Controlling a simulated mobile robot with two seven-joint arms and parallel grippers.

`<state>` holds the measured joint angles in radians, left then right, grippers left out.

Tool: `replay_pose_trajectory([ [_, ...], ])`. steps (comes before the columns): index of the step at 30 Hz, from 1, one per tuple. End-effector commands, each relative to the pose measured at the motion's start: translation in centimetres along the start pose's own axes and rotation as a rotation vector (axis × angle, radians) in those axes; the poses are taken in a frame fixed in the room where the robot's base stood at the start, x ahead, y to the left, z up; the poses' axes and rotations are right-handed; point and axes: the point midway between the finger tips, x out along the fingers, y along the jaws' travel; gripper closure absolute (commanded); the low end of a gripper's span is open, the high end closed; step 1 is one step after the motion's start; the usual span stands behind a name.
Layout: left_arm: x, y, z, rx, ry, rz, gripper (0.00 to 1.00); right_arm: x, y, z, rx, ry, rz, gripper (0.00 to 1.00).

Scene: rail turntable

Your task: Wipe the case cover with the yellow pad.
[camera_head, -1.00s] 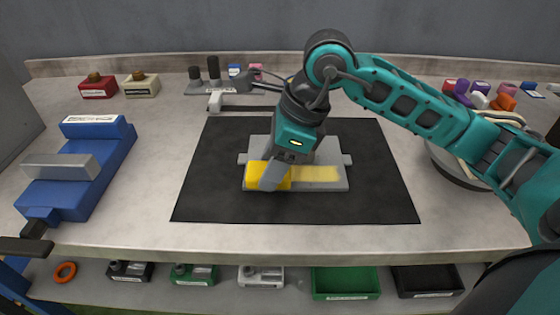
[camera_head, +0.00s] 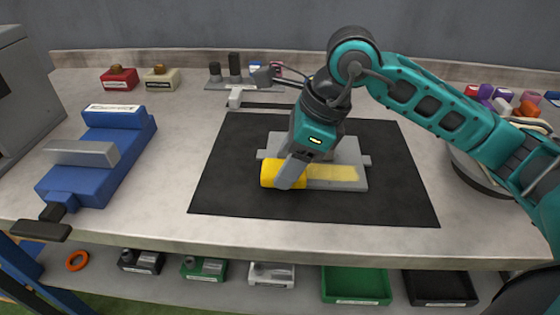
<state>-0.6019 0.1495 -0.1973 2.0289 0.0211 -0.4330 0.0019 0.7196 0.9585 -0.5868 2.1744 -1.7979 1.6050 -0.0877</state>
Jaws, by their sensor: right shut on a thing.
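The case cover (camera_head: 350,152) is a grey plate with side tabs. It lies flat on a black mat (camera_head: 400,205) in the middle of the bench. A pale yellow streak (camera_head: 335,173) runs along its front part. My right gripper (camera_head: 284,178) is shut on the yellow pad (camera_head: 269,174) and points down at the cover's front left corner. The pad appears to be on the cover's left edge, with part of it hidden by the gripper fingers. Whether it touches the cover is hard to tell. My left gripper is not in view.
A blue vise (camera_head: 105,150) stands at the left of the bench. A round turntable (camera_head: 480,170) with coloured parts is at the right, behind my right arm. Small labelled blocks (camera_head: 119,78) stand at the back. Bins (camera_head: 356,284) sit on a lower shelf in front.

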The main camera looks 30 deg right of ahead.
Motion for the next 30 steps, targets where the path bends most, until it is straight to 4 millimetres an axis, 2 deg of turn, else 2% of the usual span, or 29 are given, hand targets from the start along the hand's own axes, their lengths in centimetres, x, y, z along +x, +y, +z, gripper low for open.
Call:
replay_pose_trajectory([
  [1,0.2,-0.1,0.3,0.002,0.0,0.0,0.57,0.4,0.1,-0.5,0.003,0.005,0.005,0.72],
  [13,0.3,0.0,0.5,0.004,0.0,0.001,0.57,0.2,0.0,-1.1,0.004,0.008,0.005,0.72],
  [30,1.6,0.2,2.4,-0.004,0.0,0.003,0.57,-1.0,-0.3,-4.9,0.007,0.021,0.006,0.72],
])
